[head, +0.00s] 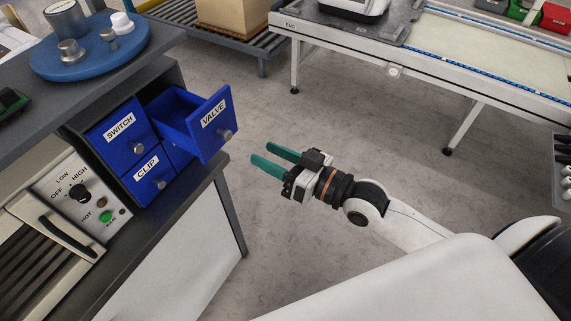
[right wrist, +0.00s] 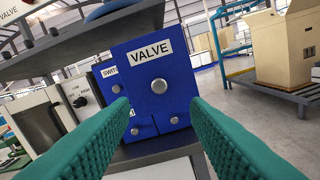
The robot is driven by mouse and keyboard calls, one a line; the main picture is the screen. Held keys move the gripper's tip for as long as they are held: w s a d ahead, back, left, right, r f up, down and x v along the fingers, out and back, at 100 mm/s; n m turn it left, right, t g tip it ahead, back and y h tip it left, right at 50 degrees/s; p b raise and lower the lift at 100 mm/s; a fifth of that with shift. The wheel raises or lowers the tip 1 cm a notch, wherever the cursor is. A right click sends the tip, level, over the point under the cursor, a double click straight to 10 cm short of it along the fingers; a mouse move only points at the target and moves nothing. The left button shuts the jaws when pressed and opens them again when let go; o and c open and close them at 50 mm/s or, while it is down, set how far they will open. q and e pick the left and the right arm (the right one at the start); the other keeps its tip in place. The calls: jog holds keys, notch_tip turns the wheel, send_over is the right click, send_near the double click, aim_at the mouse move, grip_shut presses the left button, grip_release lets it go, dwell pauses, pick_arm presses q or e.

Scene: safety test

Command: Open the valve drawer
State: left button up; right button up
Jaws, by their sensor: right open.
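The blue valve drawer (head: 208,124) at the top right of a small drawer cabinet is pulled well out, and its open inside shows in the head view. Its front carries a VALVE label and a round grey knob (head: 225,135). In the right wrist view the drawer front (right wrist: 150,98) faces me, with the knob (right wrist: 159,86) between and beyond my fingers. My right gripper (head: 269,156) is open and empty, with green fingers, to the right of the drawer front and apart from the knob. My left gripper is not in view.
The closed switch drawer (head: 117,130) and clip drawer (head: 148,178) sit beside and below. A control panel (head: 80,195) stands left of the cabinet. A blue round tray (head: 90,62) with metal parts is on the shelf above. The floor (head: 330,100) right of the drawer is clear.

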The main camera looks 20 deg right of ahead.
jog(key=shift+v, duration=1.7)
jog(key=w+d+f+m+h, duration=0.1)
jog(key=d+f+h, duration=0.15)
jog(key=f, duration=0.45)
jog(key=w+d+f+g+h, duration=0.1)
jog(key=w+d+f+h, duration=0.15)
jog(key=f, duration=0.45)
jog(key=d+f+m+h, duration=0.1)
jog(key=d+f, duration=0.3)
jog(key=f, duration=0.2)
jog(key=s+d+f+g+h, duration=0.2)
jog(key=s+f, duration=0.1)
jog(key=f, duration=0.6)
jog(key=s+d+f+g+h, duration=0.1)
jog(key=s+d+f+g, duration=0.1)
jog(key=f, duration=0.7)
jog(key=s+f+g+h, duration=0.1)
jog(key=s+f+g, duration=0.3)
jog(key=s+f, duration=0.95)
jog(key=s+a+f+g, duration=0.2)
jog(key=s+f, duration=0.2)
jog(key=s, duration=0.4)
jog(key=s+a+f+g, duration=0.2)
jog(key=s+a+f, duration=0.1)
jog(key=s, duration=0.6)
jog(key=shift+f+n+g+h, duration=0.3)
jog(key=shift+f+n, duration=0.1)
jog(key=shift+f, duration=0.3)
